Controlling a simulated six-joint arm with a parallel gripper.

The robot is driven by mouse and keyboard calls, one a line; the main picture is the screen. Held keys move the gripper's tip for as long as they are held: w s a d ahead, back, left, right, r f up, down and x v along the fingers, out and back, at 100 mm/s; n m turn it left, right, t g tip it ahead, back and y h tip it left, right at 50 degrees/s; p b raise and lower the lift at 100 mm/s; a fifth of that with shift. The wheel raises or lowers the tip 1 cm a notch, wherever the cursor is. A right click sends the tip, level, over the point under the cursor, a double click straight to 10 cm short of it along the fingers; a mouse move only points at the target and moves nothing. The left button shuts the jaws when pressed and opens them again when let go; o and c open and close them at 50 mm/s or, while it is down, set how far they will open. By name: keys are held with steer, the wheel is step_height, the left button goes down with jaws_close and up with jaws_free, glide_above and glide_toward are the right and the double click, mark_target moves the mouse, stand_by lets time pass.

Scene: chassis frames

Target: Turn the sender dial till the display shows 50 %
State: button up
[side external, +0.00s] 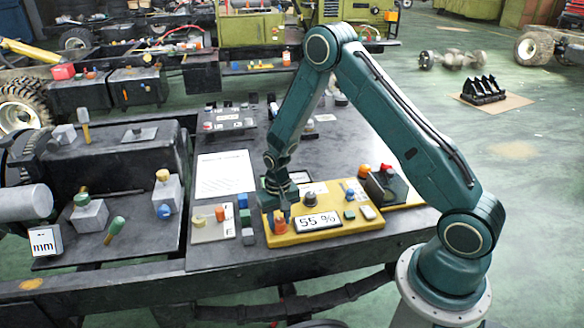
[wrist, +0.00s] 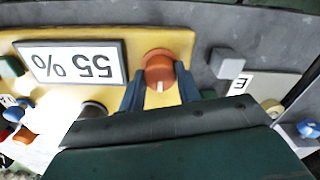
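The display (side external: 318,222) on the yellow sender panel (side external: 350,227) reads 55 %; it also shows upside down in the wrist view (wrist: 73,63). The orange sender dial (side external: 280,224) sits on the panel just left of the display. In the wrist view the dial (wrist: 158,66) has a pale pointer mark on the side toward my gripper. My gripper (wrist: 160,92) points down at the dial, with one dark finger on each side of it. Whether the fingers touch the dial is hard to tell.
A grey knob (side external: 310,199), a green button (side external: 349,214) and a white button (side external: 367,212) share the panel. Small grey, green and blue blocks (side external: 246,220) stand close to its left. A paper sheet (side external: 225,174) lies behind.

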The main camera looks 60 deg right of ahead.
mark_target(279, 221)
steer(key=c, duration=0.3)
steer(key=shift+c, duration=0.2)
steer(key=shift+n, duration=2)
steer(key=o, duration=0.7)
steer(key=shift+r, duration=0.1)
step_height(279, 221, up, 14)
steer(key=shift+f, duration=0.15)
